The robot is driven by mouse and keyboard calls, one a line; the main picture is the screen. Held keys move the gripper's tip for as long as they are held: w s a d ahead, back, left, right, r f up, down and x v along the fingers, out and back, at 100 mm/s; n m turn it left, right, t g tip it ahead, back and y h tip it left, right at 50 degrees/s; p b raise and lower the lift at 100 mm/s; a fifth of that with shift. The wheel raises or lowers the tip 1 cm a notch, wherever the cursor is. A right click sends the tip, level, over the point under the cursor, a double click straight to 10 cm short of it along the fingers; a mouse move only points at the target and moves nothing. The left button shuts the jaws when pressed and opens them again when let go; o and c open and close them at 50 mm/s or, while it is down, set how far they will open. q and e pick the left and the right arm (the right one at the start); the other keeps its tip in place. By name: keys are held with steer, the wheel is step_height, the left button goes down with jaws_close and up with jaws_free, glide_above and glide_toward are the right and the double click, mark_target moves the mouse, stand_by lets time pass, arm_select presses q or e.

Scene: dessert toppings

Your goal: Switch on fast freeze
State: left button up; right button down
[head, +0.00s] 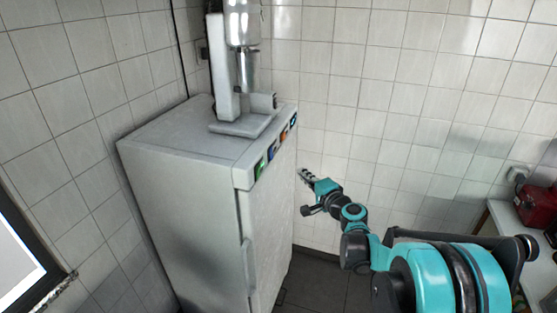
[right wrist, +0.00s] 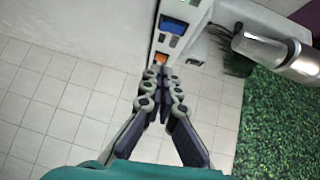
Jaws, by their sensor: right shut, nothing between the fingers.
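A grey-white freezer cabinet (head: 190,170) stands against the tiled wall in the head view. My right gripper (head: 303,174) is shut and empty, beside the cabinet's front and lower than the strip. In the right wrist view, the shut fingers (right wrist: 160,78) point toward the strip, their tips just below an orange button (right wrist: 161,58) in the picture. Contact cannot be told. My left gripper is out of view.
A mixer-like machine (head: 222,80) with a metal cylinder (head: 243,25) stands on top of the cabinet. A vertical handle (head: 246,265) is on the cabinet's front. A red object (head: 537,205) sits on a counter at the right.

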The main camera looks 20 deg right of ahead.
glide_toward(273, 157)
steer(key=w+d, duration=0.3)
steer(key=w, duration=0.1)
steer(key=a, duration=0.1)
steer(key=w+a, duration=0.1)
steer(key=w+a+b, duration=0.1)
steer(key=shift+w+a+f, duration=0.15)
steer(key=shift+a+f, duration=0.15)
steer(key=shift+f, duration=0.05)
steer(key=shift+w+a+f, duration=0.15)
steer(key=shift+a, duration=0.1)
